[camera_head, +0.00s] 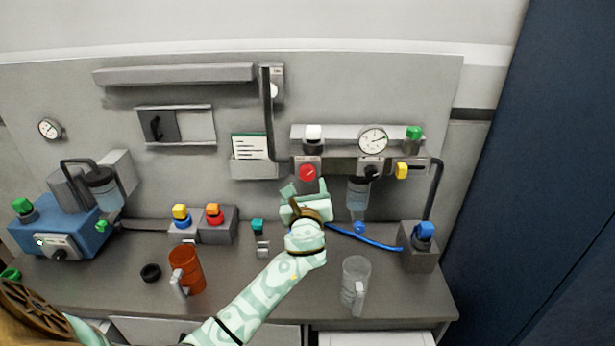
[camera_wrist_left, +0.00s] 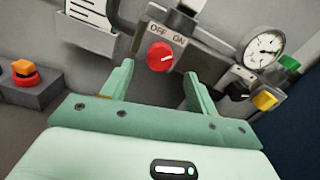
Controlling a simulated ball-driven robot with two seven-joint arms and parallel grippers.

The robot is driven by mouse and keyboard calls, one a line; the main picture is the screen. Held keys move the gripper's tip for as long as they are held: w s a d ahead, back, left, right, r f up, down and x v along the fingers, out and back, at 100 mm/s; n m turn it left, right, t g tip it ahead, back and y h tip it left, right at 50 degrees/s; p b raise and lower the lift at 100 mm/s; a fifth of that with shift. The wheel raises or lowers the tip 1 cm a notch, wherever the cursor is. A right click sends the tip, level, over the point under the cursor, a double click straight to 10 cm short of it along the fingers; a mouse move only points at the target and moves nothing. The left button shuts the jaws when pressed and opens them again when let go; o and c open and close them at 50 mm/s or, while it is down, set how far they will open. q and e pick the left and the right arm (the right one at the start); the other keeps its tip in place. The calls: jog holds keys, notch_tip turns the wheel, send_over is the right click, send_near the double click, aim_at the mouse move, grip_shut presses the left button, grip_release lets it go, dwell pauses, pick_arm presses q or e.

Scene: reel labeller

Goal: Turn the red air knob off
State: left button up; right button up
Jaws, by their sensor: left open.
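The red air knob (camera_head: 307,172) sits on the grey panel strip under the gauge shelf. In the left wrist view the red knob (camera_wrist_left: 160,57) shows below an "OFF ON" label, with its white mark pointing right, toward the ON side. My left gripper (camera_head: 305,188) is open just below and in front of the knob. In the left wrist view the fingers (camera_wrist_left: 158,85) stand apart, one on each side below the knob, and nothing is between them. I cannot tell from the picture how deep the gap to the knob is. My right gripper is not in view.
A pressure gauge (camera_head: 373,140), a black knob (camera_head: 371,171) and a yellow knob (camera_head: 401,171) are right of the red knob. A card holder (camera_head: 254,170) is left. An orange mug (camera_head: 187,268) and a clear mug (camera_head: 355,280) stand on the bench below.

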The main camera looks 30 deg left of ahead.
aim_at(307, 175)
pick_arm(q)
jog(key=x, duration=0.5)
jog(key=shift+w+a+b, duration=0.2)
jog(key=shift+w+b, duration=0.1)
jog(key=shift+w, duration=0.05)
jog(key=c, duration=1)
